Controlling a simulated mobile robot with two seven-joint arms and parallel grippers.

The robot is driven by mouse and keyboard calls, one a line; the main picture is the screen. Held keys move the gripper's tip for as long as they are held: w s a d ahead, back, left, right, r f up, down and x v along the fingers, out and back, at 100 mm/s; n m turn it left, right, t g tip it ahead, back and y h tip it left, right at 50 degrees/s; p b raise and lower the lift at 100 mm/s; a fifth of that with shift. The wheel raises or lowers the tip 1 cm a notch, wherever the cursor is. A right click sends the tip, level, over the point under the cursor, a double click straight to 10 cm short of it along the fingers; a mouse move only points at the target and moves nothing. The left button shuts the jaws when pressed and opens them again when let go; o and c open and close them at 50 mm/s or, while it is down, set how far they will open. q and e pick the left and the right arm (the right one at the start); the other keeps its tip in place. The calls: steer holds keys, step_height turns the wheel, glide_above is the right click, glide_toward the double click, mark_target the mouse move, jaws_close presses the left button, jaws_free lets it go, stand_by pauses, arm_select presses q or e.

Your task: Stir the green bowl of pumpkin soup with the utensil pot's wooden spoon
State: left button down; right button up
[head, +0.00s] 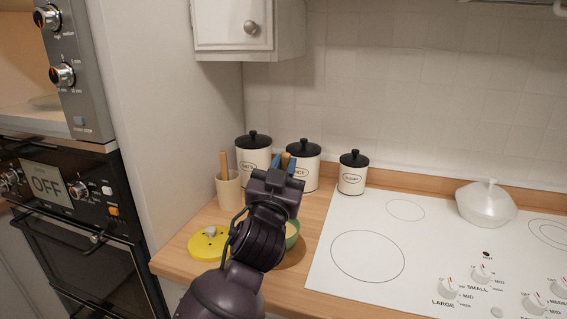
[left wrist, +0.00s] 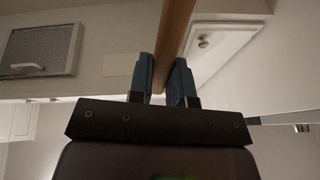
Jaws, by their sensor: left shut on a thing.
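My left gripper (head: 285,163) is over the counter, shut on the wooden spoon. The spoon's handle (left wrist: 174,38) runs up between the blue fingers in the left wrist view (left wrist: 163,80). The spoon's lower end is hidden behind my arm in the head view. I cannot tell whether the spoon touches the soup. The cream utensil pot (head: 229,192) stands to the left with another wooden handle (head: 224,164) upright in it.
Three cream canisters with black lids stand along the wall, one of them the small canister (head: 352,175). The white hob (head: 385,245) with a pale lidded pot (head: 486,204) is to the right. Wall ovens (head: 75,230) are at the left.

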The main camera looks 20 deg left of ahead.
arm_select(q)
step_height(320, 180, down, 7)
steer(key=w+a+b, duration=0.1)
steer(key=w+b, duration=0.1)
steer(key=b, duration=0.2)
steer(key=shift+w+f, duration=0.15)
steer(key=shift+f, duration=0.05)
stand_by(0.5)
stand_by(0.3)
